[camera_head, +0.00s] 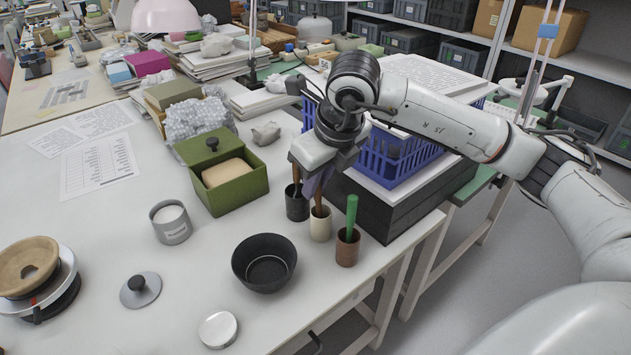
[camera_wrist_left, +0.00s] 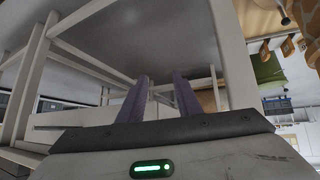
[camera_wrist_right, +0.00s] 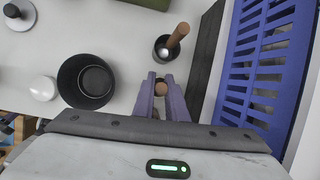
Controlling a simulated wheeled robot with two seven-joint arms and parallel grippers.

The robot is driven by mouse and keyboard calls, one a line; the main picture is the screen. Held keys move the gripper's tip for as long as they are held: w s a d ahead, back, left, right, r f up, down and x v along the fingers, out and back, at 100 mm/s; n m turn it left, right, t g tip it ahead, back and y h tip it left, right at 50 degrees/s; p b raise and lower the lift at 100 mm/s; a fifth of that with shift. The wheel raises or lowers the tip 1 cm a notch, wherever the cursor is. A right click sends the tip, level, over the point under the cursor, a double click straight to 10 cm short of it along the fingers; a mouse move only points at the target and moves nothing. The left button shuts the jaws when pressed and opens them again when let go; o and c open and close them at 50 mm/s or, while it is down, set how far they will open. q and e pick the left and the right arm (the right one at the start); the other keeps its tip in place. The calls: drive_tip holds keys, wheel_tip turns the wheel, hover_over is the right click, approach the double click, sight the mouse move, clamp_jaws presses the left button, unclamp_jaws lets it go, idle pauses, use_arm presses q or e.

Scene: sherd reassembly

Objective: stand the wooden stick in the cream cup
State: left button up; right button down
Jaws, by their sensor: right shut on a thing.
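The wooden stick (camera_head: 318,198) is brown and upright, its lower part inside or directly over the mouth of the cream cup (camera_head: 321,228); I cannot tell how deep it reaches. My right gripper (camera_head: 314,184) is shut on the stick's upper part, above the cup. In the right wrist view the stick's round end (camera_wrist_right: 160,89) shows between the purple fingertips of that gripper (camera_wrist_right: 160,82); the cream cup is mostly hidden there. My left gripper (camera_wrist_left: 158,88) shows only in its own wrist view, fingers apart and empty, with table legs beyond.
A black cup (camera_head: 297,208) with a brown-handled tool stands just behind the cream cup. A brown cup (camera_head: 347,250) with a green stick (camera_head: 351,214) stands in front. A black bowl (camera_head: 264,263) is to the left, a blue basket (camera_head: 390,160) to the right, near the table edge.

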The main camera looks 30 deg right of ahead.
drive_tip(key=c, duration=1.7)
unclamp_jaws()
drive_tip(key=shift+r, duration=0.1)
drive_tip(key=v, duration=1)
drive_tip(key=shift+s+r+p, duration=0.1)
drive_tip(key=shift+p, duration=0.25)
